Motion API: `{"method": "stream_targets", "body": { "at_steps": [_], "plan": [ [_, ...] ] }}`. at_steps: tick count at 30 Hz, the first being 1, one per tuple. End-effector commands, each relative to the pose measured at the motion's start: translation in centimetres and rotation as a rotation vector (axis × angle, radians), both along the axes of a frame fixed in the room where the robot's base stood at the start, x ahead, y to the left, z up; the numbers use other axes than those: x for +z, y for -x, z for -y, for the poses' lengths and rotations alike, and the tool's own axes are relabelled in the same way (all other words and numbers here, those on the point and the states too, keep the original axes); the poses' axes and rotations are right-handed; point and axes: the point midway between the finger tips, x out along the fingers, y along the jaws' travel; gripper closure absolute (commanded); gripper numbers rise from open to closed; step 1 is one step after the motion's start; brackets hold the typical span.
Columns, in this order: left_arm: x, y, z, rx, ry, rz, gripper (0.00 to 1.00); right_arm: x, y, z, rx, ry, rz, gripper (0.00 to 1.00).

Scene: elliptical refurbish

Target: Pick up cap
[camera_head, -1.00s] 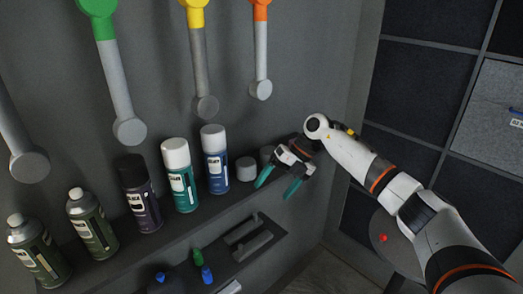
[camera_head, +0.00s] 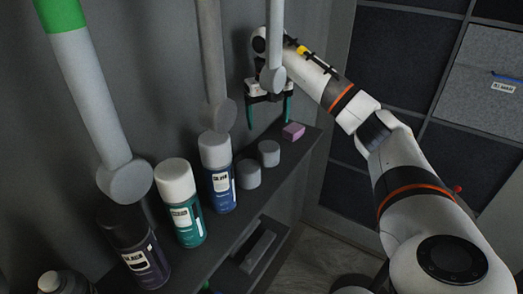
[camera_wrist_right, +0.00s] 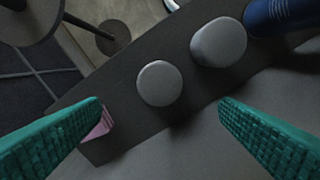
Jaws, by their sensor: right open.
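Two small grey caps stand on the dark shelf: one (camera_head: 269,153) nearer the shelf's right end, the other (camera_head: 248,173) beside the blue-labelled can. My right gripper (camera_head: 268,116) is open and empty, above and behind the caps near the wall. In the right wrist view the first cap (camera_wrist_right: 160,83) shows ahead between the two green fingers (camera_wrist_right: 161,104), apart from both. The second cap (camera_wrist_right: 218,42) is to its upper right. My left gripper is not in view.
A pink block (camera_head: 293,131) lies near the shelf's right end, close to a finger in the wrist view. Spray cans, including the blue one (camera_head: 219,180) and a teal one (camera_head: 180,207), line the shelf (camera_head: 215,245). A grey handle with a round end (camera_head: 273,80) hangs in front of the gripper.

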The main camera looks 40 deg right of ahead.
Motion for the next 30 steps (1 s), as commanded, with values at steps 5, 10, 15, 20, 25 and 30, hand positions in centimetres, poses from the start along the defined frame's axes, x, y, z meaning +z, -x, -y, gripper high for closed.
{"method": "stream_targets", "body": {
  "at_steps": [5, 10, 15, 20, 25, 30],
  "plan": [
    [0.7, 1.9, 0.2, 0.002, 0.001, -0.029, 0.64, -3.0, 0.0, 0.0, 0.001, -0.001, -0.004, 0.15],
    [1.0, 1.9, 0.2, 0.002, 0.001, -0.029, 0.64, -4.4, 0.0, -0.1, 0.002, -0.002, 0.0, 0.15],
    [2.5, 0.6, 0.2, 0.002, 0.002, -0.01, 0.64, -6.1, 0.2, 0.0, 0.002, -0.002, -0.005, 0.15],
    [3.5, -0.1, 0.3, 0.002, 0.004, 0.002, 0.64, -8.6, 0.2, -0.1, 0.002, -0.003, -0.002, 0.15],
    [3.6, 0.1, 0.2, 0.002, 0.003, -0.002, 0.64, -9.7, 0.2, 0.0, 0.002, -0.002, 0.001, 0.15],
    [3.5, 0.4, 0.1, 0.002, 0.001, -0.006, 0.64, -9.7, 0.2, 0.0, 0.002, -0.002, 0.001, 0.15]
  ]
}}
